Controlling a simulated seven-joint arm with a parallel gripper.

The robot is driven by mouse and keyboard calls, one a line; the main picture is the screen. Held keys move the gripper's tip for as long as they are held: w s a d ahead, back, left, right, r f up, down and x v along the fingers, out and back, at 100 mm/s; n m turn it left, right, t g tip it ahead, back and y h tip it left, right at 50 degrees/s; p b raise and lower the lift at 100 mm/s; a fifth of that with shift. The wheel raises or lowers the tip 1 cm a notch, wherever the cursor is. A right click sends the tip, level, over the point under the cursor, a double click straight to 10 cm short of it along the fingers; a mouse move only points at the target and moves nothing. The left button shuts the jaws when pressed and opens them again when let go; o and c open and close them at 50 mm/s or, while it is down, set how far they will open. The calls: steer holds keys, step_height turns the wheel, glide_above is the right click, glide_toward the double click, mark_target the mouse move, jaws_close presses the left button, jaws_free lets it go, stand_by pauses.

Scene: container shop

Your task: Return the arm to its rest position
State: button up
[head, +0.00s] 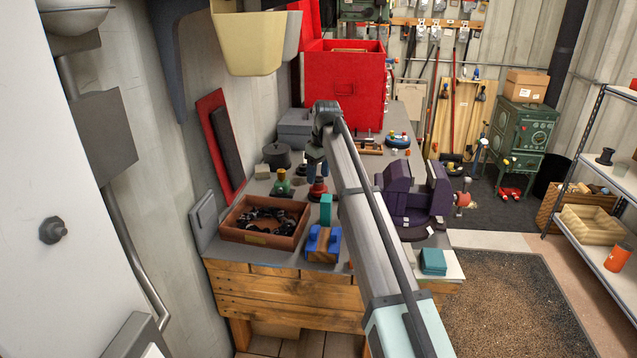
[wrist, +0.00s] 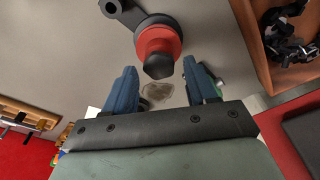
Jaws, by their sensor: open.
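My arm reaches out over the wooden workbench (head: 290,285), and my gripper (head: 318,172) points down above its grey top, partly hidden by my arm in the head view. In the wrist view my gripper (wrist: 159,70) has its two blue fingers spread apart, with nothing held between them. A red and black knob-like part (head: 318,189) stands just below the fingers in the head view. In the wrist view this red and black part (wrist: 158,42) lies just beyond the fingertips; I cannot tell whether it touches them.
A brown tray (head: 262,238) of dark parts, a blue and wood block (head: 322,245) and a green-based part (head: 282,184) are near the gripper. A purple vise (head: 405,203) stands right of my arm. A red chest (head: 345,85) is behind.

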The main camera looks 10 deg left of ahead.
steer(key=m, duration=0.6)
steer(key=shift+t+h, duration=0.3)
steer(key=m, duration=0.5)
steer(key=shift+h, duration=0.4)
steer(key=shift+n, duration=1)
